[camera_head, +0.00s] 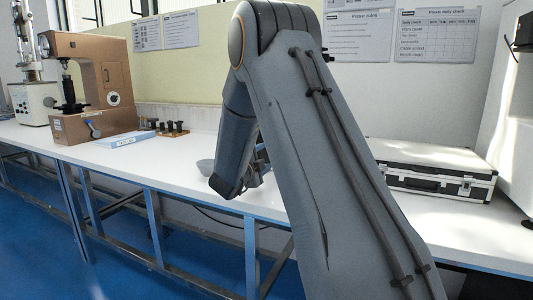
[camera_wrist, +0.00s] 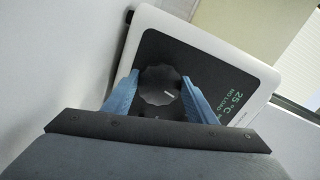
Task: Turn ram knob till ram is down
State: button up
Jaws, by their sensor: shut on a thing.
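In the wrist view a round, dark, scalloped knob (camera_wrist: 158,86) with a short white pointer line sits on a black panel (camera_wrist: 205,72) that reads "25 °C NO LOAD". The pointer slants toward the panel's lettering. My gripper (camera_wrist: 160,77) has its two blue fingers on either side of the knob and is shut on it. In the head view my gripper (camera_head: 257,176) shows only in part behind my arm. The ram is not visible in either view, and my arm hides the machine with the knob in the head view.
On the white bench (camera_head: 190,146) stand a brown tester (camera_head: 88,85), a blue-and-white box (camera_head: 126,140), a small block with dark pieces (camera_head: 173,129) and a grey bowl (camera_head: 206,167). A silver-and-black case (camera_head: 438,168) lies on the right.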

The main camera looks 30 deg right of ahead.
jog(key=shift+n, duration=0.5)
jog(key=shift+p, duration=0.3)
jog(key=o, duration=1.1)
jog(key=shift+a, duration=0.1)
jog(key=v, duration=0.7)
jog(key=shift+s+a, duration=0.25)
